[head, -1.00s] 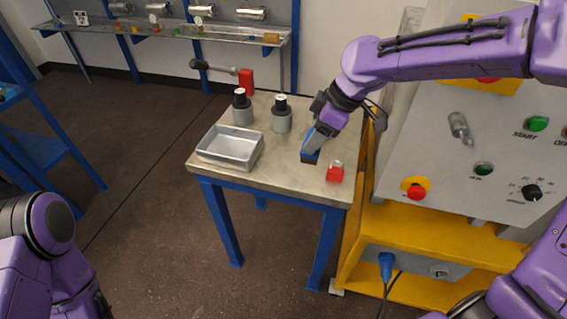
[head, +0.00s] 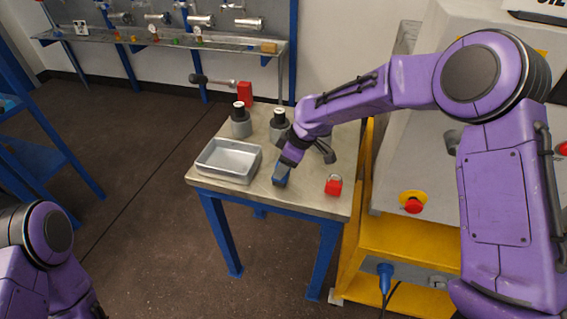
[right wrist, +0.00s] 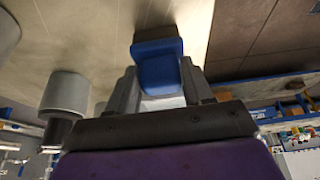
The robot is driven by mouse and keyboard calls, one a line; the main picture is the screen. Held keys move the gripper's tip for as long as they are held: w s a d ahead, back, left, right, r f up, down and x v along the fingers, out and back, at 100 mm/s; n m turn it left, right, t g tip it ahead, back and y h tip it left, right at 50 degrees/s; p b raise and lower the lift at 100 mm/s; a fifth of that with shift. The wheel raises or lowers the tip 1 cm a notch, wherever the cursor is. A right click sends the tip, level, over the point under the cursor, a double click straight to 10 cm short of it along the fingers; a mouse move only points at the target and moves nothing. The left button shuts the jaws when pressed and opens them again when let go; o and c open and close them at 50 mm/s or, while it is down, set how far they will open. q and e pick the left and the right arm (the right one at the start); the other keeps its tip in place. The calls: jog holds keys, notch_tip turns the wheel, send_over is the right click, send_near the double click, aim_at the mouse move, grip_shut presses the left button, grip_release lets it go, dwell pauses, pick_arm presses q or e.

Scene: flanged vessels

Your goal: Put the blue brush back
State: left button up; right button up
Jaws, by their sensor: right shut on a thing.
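The blue brush (head: 281,175) has a blue body and a dark end. It is at the front middle of the small table (head: 310,203), right of the metal tray. My right gripper (head: 286,166) is shut on it from above. The right wrist view shows the brush (right wrist: 158,68) between the two grey fingers of my right gripper (right wrist: 160,95). I cannot tell whether the brush touches the tabletop. My left arm shows at the lower left of the head view, but its gripper is out of view.
The metal tray (head: 228,160) stands left of the brush. A red padlock-like block (head: 333,185) sits to the right. A red-based tool (head: 245,95) is at the back. The yellow machine (head: 405,245) borders the table's right side.

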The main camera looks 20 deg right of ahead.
jog(key=o, duration=1)
jog(key=shift+f, duration=0.15)
jog(key=shift+c, duration=0.2)
jog(key=v, duration=1.2)
